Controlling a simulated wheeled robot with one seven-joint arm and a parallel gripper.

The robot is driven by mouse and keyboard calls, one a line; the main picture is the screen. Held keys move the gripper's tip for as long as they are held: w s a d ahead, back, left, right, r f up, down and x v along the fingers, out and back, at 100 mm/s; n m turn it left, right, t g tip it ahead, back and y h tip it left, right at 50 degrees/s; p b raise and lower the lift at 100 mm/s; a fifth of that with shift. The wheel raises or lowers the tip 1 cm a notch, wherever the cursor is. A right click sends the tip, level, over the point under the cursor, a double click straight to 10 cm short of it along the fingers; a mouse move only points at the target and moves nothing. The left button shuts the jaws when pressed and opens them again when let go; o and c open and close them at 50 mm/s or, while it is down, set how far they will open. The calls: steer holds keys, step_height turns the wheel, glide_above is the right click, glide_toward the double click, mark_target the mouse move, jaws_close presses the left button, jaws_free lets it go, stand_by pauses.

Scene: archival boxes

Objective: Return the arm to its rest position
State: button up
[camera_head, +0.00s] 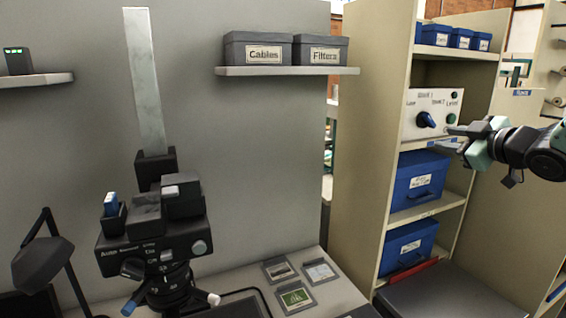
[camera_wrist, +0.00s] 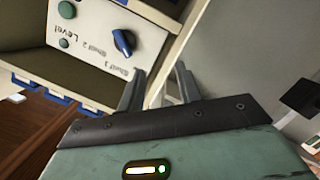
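My gripper (camera_head: 455,138) is at the right in the head view, in front of a white control panel set in a tall cream shelf. In the wrist view its two fingers (camera_wrist: 162,88) stand apart with nothing between them. The panel (camera_head: 412,133) carries a blue knob (camera_head: 426,119) and green buttons; the knob also shows in the wrist view (camera_wrist: 123,41). In the head view the fingertips are near the panel's right side. I cannot tell whether they touch it.
The cream shelf (camera_head: 362,130) holds blue boxes (camera_head: 421,178) below the panel and more above. A wall shelf (camera_head: 290,71) bears two dark boxes labelled Cables and Filters. A black device (camera_head: 153,240) and a lamp (camera_head: 42,262) stand at the left. A dark flat surface (camera_head: 435,292) lies below my arm.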

steer(key=s+a+f+m+g+p, duration=0.1)
steer(key=s+a+f+g, duration=0.15)
steer(key=a, duration=0.45)
steer(key=s+a+f+m+g+h, duration=0.1)
steer(key=s+a+f+g, duration=0.1)
steer(key=s+a+f, duration=0.3)
steer(key=s+a+f+m+g+p, duration=0.1)
steer(key=s+a+g, duration=0.2)
steer(key=a, duration=0.5)
steer(key=s+a+f+g, duration=0.1)
steer(key=s+a+g, duration=0.1)
steer(key=s, duration=0.6)
steer(key=s+a+f+g+h+p, duration=0.1)
steer(key=s+a+f+g, duration=0.1)
steer(key=s, duration=0.7)
steer(key=s+a+f+g+h+p, duration=0.1)
steer(key=s+a+g, duration=0.2)
steer(key=s, duration=0.6)
steer(key=shift+a+f+g, duration=0.3)
steer(key=shift+a+g, duration=0.05)
steer(key=shift+g, duration=0.3)
